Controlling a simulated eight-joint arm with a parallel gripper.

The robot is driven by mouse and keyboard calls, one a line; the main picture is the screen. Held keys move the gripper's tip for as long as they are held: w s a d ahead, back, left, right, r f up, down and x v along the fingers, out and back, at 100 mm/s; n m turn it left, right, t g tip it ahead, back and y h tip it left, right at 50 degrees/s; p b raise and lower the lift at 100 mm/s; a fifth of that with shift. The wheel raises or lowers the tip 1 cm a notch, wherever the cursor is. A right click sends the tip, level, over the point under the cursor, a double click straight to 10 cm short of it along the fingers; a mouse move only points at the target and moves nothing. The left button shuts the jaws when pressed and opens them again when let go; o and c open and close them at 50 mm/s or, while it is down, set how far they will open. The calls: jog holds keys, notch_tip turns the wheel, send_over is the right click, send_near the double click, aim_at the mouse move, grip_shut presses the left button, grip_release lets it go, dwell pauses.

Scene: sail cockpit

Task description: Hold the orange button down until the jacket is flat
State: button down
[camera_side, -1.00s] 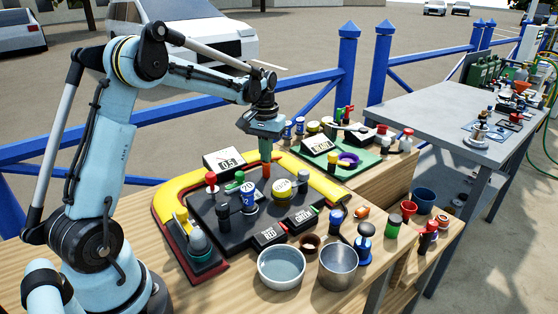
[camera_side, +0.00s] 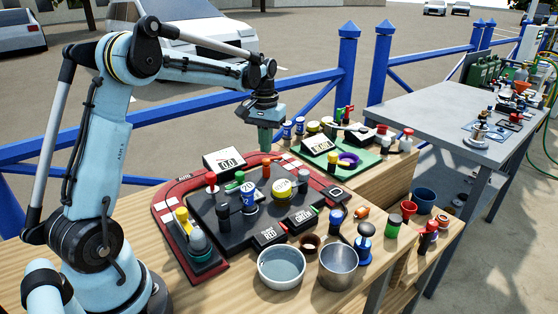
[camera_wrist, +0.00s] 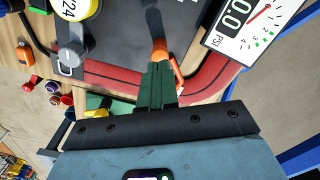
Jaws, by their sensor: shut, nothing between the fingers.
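The orange button (camera_side: 266,166) stands upright at the back of the dark panel; it also shows in the wrist view (camera_wrist: 159,48). The jacket (camera_side: 176,187) is a U-shaped band around the panel. It lies flat and shows red with pale patches; its red band also shows in the wrist view (camera_wrist: 208,78). The gauge (camera_side: 223,161) reads 0.0, and its PSI dial shows in the wrist view (camera_wrist: 255,28). My gripper (camera_side: 265,150) has its green fingers shut and empty, pointing down just above the button with a small gap.
A green mat (camera_side: 330,165) with another display lies to the right.

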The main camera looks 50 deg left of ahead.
jog(key=shift+r, duration=1.9)
jog(key=shift+d, duration=0.1)
jog(key=s+d+r+m+t, duration=0.35)
jog(key=s+d, duration=0.35)
jog(key=d, duration=0.4)
jog(key=s+d+f+m+t, duration=0.2)
jog(key=s+d+f+t, duration=0.1)
jog(key=s+d, duration=0.4)
jog(key=shift+s+d+f+t, duration=0.15)
jog(key=shift+s+f+t, duration=0.2)
jog(key=shift+f, duration=0.2)
jog(key=shift+m, duration=0.25)
